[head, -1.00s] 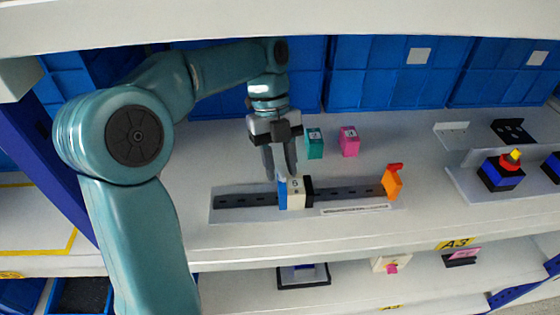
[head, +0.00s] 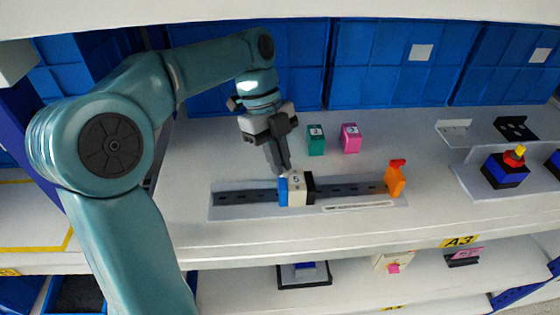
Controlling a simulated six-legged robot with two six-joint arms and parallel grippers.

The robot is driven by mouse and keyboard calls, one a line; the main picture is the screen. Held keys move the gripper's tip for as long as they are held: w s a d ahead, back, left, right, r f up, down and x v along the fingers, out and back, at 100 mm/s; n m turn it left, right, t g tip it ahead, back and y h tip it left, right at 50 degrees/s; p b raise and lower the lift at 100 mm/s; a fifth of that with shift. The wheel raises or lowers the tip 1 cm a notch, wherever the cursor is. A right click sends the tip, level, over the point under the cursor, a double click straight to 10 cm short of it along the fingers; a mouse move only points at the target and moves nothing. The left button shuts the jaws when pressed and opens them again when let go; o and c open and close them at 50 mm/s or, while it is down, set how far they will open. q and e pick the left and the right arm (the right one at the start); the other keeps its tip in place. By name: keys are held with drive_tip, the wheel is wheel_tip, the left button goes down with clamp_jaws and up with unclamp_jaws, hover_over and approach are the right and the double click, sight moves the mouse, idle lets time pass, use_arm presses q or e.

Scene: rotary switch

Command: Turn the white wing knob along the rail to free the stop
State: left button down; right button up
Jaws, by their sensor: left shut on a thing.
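A black slotted rail (head: 345,190) lies on a pale plate on the shelf. A block with a blue side, a white face marked 5 and a black side (head: 297,190) sits on the rail's middle. An orange piece with a red top (head: 395,181) stands at the rail's right end. My left gripper (head: 282,169) comes from above, fingers pointing down, its tips at the top back of the block. It is shut on the white wing knob, which its fingers mostly hide. My right gripper is not in view.
A teal block (head: 316,140) and a pink block (head: 350,138) stand behind the rail. Blue bins (head: 376,75) line the back. A blue and black box with a red and yellow top (head: 505,168) is at the right. The shelf front is clear.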

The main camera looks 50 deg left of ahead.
use_arm(q)
drive_tip(key=n+t+b, duration=0.1)
drive_tip(key=n, duration=0.1)
drive_tip(key=n+b, duration=0.1)
drive_tip(key=n, duration=0.1)
drive_tip(key=n+t+b, duration=0.1)
drive_tip(key=n, duration=0.1)
drive_tip(key=shift+s+f+t+y, duration=0.1)
drive_tip(key=shift+s+t+y, duration=0.15)
drive_tip(key=shift+t+y, duration=0.05)
drive_tip(key=n+b, duration=0.1)
drive_tip(key=n, duration=0.1)
drive_tip(key=n+t+y+b, duration=0.1)
drive_tip(key=n, duration=0.2)
drive_tip(key=shift+s+d, duration=0.15)
drive_tip(key=c, duration=1.2)
unclamp_jaws()
drive_tip(key=p+v, duration=0.1)
drive_tip(key=v, duration=0.6)
drive_tip(key=shift+s+r, duration=0.2)
drive_tip(key=shift+r, duration=0.15)
drive_tip(key=shift+s, duration=0.1)
